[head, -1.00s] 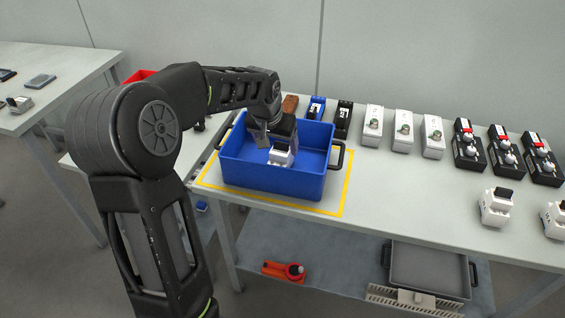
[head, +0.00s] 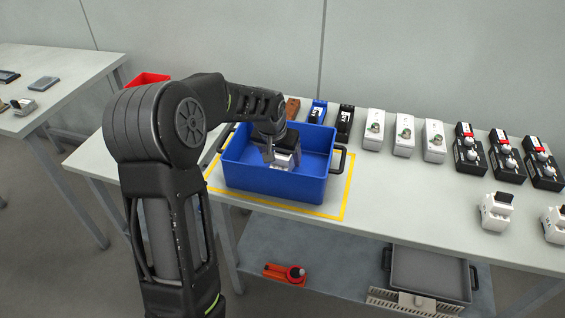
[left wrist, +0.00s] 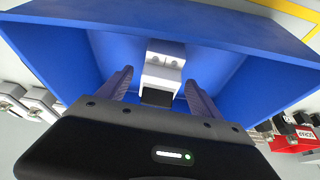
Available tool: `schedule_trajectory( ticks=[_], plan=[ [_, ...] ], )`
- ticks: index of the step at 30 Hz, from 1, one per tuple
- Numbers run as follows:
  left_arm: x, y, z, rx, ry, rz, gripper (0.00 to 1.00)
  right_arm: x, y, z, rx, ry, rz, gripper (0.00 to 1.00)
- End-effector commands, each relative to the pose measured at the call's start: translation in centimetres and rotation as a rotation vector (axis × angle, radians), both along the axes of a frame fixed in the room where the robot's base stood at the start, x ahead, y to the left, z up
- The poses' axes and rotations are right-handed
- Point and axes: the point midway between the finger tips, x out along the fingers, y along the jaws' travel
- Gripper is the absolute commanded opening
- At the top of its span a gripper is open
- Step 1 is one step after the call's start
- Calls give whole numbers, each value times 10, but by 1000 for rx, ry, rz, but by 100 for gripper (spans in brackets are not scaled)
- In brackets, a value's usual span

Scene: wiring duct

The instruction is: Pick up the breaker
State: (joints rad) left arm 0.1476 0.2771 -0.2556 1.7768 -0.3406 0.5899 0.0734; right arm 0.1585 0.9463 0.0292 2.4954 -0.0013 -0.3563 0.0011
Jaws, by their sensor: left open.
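The white breaker with a dark top part shows inside the blue bin in the head view (head: 284,160), partly hidden by my gripper. In the left wrist view the breaker (left wrist: 163,68) lies between and beyond the two fingers. My left gripper (head: 283,152) reaches down into the bin; it also shows in the left wrist view (left wrist: 160,85). It is open, with a finger on each side of the breaker and gaps visible. My right gripper is not in view.
The blue bin (head: 270,188) has walls close around my gripper and stands inside a yellow outline on the table (head: 400,200). Several boxed and black devices (head: 404,135) line the back. Two more white breakers (head: 496,211) stand at the right.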

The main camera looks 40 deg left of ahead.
Motion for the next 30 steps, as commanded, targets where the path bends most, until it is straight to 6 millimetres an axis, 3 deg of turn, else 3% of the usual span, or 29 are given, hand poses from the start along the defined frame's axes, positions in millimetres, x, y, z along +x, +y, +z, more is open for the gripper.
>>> schedule_trajectory(
  ticks=[6, 25, 30],
  plan=[
    [10, 3, -25, -1, 2, 0, 75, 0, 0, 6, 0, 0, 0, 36],
    [11, 3, -27, 0, 0, 0, 75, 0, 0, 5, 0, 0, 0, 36],
    [11, 3, -27, 0, 0, 0, 61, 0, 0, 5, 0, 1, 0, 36]
  ],
)
